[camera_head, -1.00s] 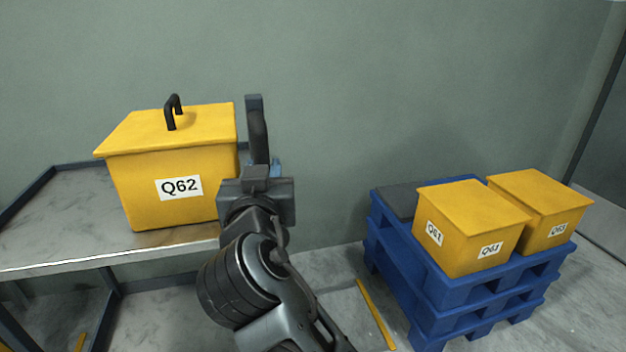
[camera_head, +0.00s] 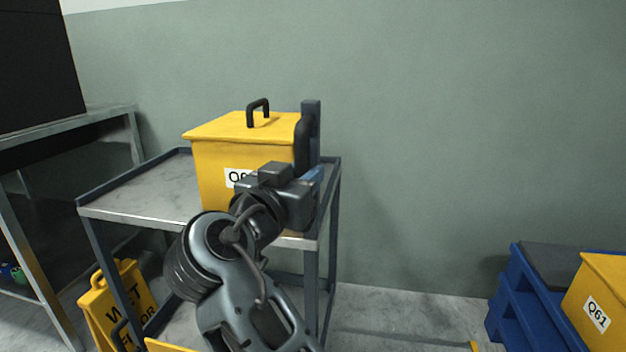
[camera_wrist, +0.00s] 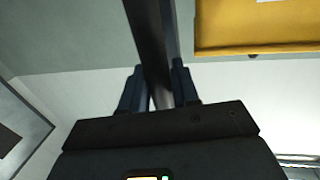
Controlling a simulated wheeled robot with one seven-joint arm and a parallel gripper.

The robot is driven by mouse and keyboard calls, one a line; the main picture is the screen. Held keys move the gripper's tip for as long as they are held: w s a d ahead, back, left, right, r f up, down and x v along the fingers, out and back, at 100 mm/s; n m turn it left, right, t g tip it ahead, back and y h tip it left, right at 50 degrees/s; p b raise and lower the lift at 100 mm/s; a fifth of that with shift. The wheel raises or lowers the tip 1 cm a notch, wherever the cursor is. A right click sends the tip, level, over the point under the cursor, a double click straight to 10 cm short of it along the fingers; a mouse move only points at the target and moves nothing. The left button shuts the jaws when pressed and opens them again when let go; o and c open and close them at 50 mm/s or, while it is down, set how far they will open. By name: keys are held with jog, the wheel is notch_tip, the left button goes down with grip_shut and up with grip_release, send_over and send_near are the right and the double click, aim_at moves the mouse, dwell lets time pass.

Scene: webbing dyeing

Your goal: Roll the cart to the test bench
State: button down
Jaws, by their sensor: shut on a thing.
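The cart (camera_head: 140,191) is a grey metal trolley with a raised dark rim, standing left of centre in the head view. A yellow lidded box (camera_head: 215,165) with a black top handle sits on its right end; its label is partly covered by my arm. My gripper (camera_head: 312,180) is at the cart's right end, shut on the dark cart handle (camera_head: 302,142). In the wrist view, the handle bar (camera_wrist: 148,40) runs between my two fingers (camera_wrist: 158,90). A grey bench (camera_head: 60,131) stands at the far left; I cannot tell whether it is the test bench.
A yellow wet floor sign (camera_head: 122,290) stands by the cart's left front leg, partly hidden behind it. A black panel (camera_head: 40,65) rises above the grey bench. Blue pallets (camera_head: 520,300) with a yellow box (camera_head: 603,300) stand at the right. Floor between cart and pallets looks mostly clear.

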jog(key=shift+w+a, duration=0.1)
jog(key=shift+a, duration=0.2)
jog(key=c, duration=1)
grip_release()
jog(key=shift+p+v, duration=0.55)
jog(key=shift+v, duration=3.3)
jog(key=shift+f, duration=0.1)
jog(key=shift+f, duration=0.1)
